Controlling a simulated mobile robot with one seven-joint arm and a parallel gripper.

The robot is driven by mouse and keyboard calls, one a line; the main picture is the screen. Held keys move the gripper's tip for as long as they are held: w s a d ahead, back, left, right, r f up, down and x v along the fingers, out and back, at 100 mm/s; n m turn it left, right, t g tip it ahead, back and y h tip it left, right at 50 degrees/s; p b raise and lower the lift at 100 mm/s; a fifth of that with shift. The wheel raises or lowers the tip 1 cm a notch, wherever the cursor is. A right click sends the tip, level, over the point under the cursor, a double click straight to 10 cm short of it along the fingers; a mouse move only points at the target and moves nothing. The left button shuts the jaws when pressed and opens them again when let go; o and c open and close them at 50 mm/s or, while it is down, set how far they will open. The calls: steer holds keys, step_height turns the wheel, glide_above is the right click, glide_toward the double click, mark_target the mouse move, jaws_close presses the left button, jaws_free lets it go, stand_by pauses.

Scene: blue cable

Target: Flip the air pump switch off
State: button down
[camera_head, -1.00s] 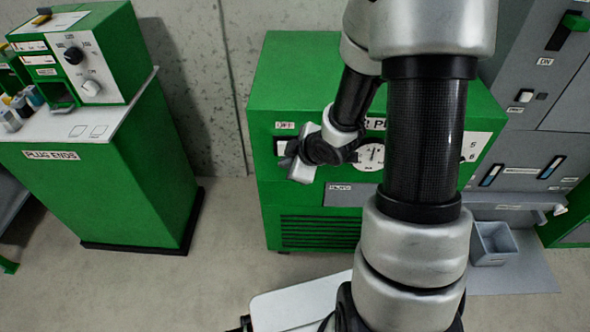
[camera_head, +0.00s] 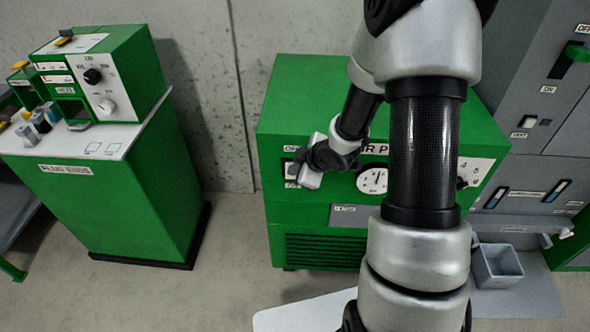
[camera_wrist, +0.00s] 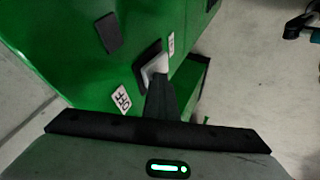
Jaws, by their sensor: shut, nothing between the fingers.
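The air pump (camera_head: 310,105) is a big green box with a round gauge (camera_head: 372,180) on its front. Its switch (camera_head: 290,169), at the front's left side, is partly hidden behind my gripper (camera_head: 301,168). In the wrist view the switch (camera_wrist: 153,63) is a pale rocker in a black frame, between an OFF label (camera_wrist: 121,99) and a second small label (camera_wrist: 171,44). My gripper's dark fingers (camera_wrist: 160,86) are shut and empty, with their tips right at the rocker. I cannot tell whether they touch it, or which way it is tipped.
A green plug ends cabinet (camera_head: 110,195) stands to the left, with a control box (camera_head: 115,75) on top. Grey panels with levers (camera_head: 570,60) and a grey bin (camera_head: 497,265) are at the right. The floor between the cabinet and pump is clear.

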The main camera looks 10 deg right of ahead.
steer(key=shift+w+r, duration=0.1)
steer(key=shift+r, duration=0.05)
steer(key=shift+r+p, duration=0.75)
